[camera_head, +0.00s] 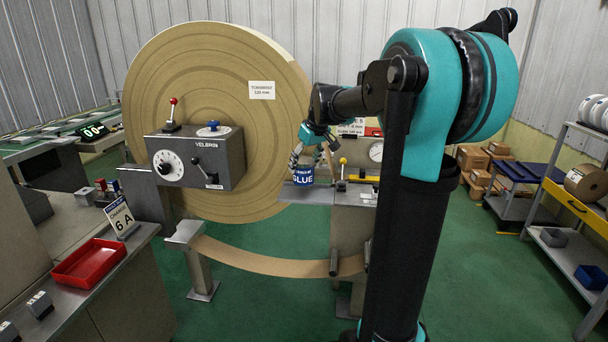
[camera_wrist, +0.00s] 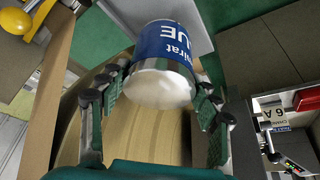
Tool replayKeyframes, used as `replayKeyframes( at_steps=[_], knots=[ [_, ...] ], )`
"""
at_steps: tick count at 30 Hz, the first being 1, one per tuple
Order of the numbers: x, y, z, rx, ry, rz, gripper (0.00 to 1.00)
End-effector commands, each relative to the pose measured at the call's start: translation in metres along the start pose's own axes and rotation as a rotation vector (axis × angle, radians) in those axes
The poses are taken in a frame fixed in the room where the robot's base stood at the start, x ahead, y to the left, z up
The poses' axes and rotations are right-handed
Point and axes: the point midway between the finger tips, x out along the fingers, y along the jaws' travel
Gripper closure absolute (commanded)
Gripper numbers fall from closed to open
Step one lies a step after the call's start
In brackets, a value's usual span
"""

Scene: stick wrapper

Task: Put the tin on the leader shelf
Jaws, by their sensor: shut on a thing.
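The tin (camera_head: 302,177) is blue and silver with white "GLUE" lettering. My gripper (camera_head: 305,160) is above it, with its fingers around the tin's upper part. In the wrist view the tin (camera_wrist: 166,48) sits between the two fingers of my gripper (camera_wrist: 160,92), its pale round end facing the camera. A flat grey metal shelf (camera_head: 293,194), likely the leader shelf, is directly under the tin; I cannot tell whether they touch. A grey plate (camera_wrist: 196,14) also shows behind the tin in the wrist view.
A large brown paper roll (camera_head: 150,95) stands left of the tin, with a control box (camera_head: 196,157) in front. A yellow-knobbed lever (camera_head: 342,172) and a gauge (camera_head: 376,152) are close on the right. A paper strip (camera_head: 270,264) hangs below. A red tray (camera_head: 88,263) lies lower left.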

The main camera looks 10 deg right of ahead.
Motion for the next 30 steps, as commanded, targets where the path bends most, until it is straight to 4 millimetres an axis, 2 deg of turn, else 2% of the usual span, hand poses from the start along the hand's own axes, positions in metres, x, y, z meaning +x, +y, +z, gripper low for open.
replayKeyframes(
  at_steps=[10,21,22,26,30],
  knots=[
    [0.033,0.0,0.015,0.0,0.0,0.0,0.8],
    [0.037,0.0,0.016,0.0,0.0,0.0,0.8],
    [0.037,0.0,0.017,0.0,0.0,0.0,0.35],
    [0.037,0.0,0.016,0.0,0.0,0.0,0.19],
    [0.036,0.0,0.017,0.0,0.0,0.0,0.17]
  ],
)
